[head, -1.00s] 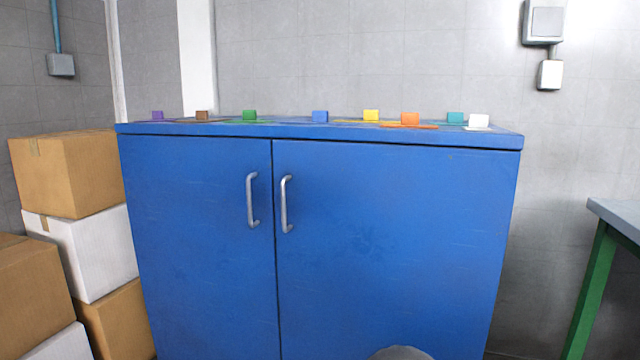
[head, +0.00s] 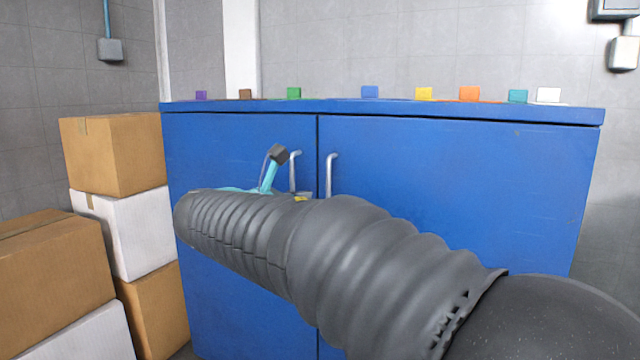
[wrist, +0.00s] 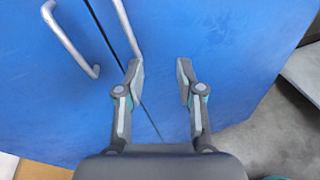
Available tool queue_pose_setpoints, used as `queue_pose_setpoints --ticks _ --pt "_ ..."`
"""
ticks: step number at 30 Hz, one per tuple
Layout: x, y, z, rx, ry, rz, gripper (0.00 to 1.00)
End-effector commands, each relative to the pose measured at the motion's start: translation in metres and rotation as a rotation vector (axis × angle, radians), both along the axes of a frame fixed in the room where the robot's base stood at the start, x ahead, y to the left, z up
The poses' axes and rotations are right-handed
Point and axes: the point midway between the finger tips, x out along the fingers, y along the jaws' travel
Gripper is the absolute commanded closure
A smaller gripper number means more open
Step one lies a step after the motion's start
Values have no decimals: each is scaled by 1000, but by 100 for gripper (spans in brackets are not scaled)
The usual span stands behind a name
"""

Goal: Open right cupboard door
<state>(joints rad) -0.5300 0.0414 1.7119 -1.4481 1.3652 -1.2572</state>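The blue cupboard (head: 450,112) has two doors, both closed. The right door (head: 430,180) carries a vertical silver handle (head: 329,172) near the middle seam; it also shows in the wrist view (wrist: 125,25). The left door's handle (head: 293,170) is beside it, also in the wrist view (wrist: 70,42). My gripper (wrist: 160,68) is open with nothing between its fingers. In the wrist view its left fingertip overlaps the lower end of the right handle; I cannot tell whether they touch. In the head view my arm hides most of the gripper and the handles' lower ends.
Stacked cardboard boxes (head: 115,155) stand close to the cupboard's left side. Small coloured blocks (head: 469,93) line the cupboard top. Grey floor (wrist: 235,125) shows at the right in the wrist view.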

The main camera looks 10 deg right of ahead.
Motion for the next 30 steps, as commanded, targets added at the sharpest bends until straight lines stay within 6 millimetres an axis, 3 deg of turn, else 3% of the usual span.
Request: queue_pose_setpoints --ticks 1,4,9,30 --pt "9 15 4 -68 6 20 63" --pt "18 33 15 -168 13 39 63" --pt "26 39 23 -227 16 46 63" --pt "103 -46 23 -223 16 44 63"
